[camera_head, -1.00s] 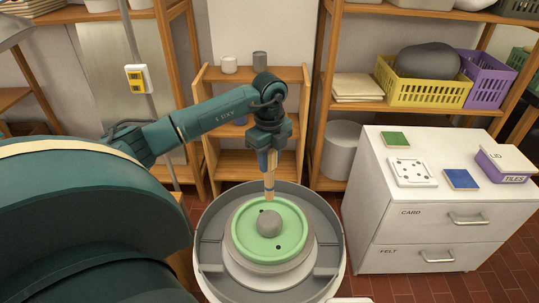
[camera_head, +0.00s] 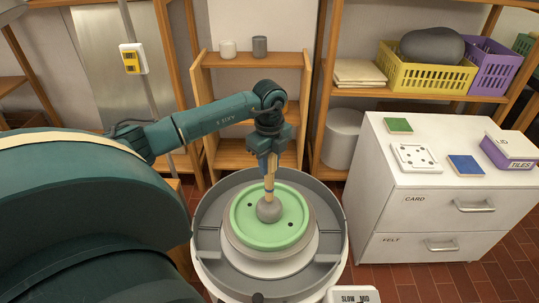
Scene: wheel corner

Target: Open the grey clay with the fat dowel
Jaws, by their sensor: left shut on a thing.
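The grey clay (camera_head: 269,210) is a small rounded lump on the green disc (camera_head: 248,236) of the potter's wheel. My left gripper (camera_head: 269,160) is above the clay, shut on a light wooden dowel (camera_head: 270,180) that points down. The dowel's lower end meets the top of the clay in this view; how deep it sits in the clay cannot be told. My right gripper is not in view.
A grey splash pan (camera_head: 211,238) surrounds the wheel. A white drawer cabinet (camera_head: 385,218) with tiles on top stands at right. A small wooden shelf (camera_head: 206,125) with two cups stands behind. A panel marked SLOW and MID (camera_head: 352,295) is at the bottom.

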